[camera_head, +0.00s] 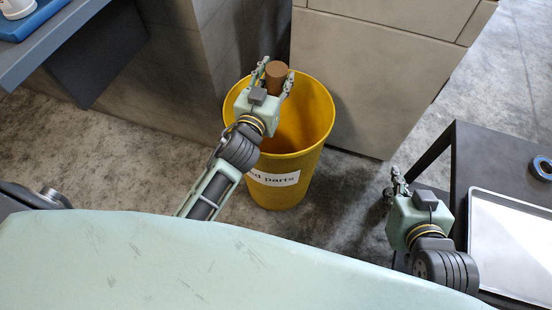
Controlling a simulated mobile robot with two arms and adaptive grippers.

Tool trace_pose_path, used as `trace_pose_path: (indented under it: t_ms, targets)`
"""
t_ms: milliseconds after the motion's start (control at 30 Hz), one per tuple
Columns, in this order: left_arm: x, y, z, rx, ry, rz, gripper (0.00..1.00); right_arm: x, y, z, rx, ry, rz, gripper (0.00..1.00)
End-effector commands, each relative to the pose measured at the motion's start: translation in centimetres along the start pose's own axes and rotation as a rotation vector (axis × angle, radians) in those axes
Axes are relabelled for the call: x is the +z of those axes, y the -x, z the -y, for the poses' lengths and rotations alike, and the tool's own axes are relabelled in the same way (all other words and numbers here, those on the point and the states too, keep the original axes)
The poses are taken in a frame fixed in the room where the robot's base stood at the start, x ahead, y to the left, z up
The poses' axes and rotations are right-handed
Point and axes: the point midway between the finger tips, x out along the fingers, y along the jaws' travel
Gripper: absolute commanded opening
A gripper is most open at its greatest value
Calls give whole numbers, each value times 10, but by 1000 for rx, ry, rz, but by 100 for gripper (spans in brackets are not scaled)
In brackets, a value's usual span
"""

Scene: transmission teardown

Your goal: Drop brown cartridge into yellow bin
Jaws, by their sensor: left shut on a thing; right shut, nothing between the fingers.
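The brown cartridge (277,72) is a short cylinder held between the fingers of my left gripper (275,80). My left gripper is shut on it, above the left part of the yellow bin's opening. The yellow bin (302,168) is a round, open bin on the floor with a white label, partly hidden by my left gripper and wrist. My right gripper (398,182) is shut and empty, to the right of the bin, beside the dark table.
A dark table (495,150) at the right carries a metal tray (510,240) and a blue ring (541,168). A beige cabinet (370,80) stands behind the bin. A blue-grey bench (55,45) is at the upper left. Concrete floor is clear left of the bin.

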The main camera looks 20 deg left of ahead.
Motion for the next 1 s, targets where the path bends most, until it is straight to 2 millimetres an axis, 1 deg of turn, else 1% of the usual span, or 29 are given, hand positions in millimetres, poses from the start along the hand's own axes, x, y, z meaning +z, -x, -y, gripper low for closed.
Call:
trace_pose_path:
  t_ms: [200,433,800,1000]
  targets:
    - [7,0,0,0,-1,-1,15,-31,-4,5,-10,1,-149,0]
    - [14,-1,0,1,-1,-1,15,-66,-1,9,-19,1,-311,0]
    - [24,-1,0,1,0,-1,15,-117,16,16,-35,-2,-577,0]
    - [28,-1,0,1,0,-1,15,-135,26,18,-41,-4,-675,0]
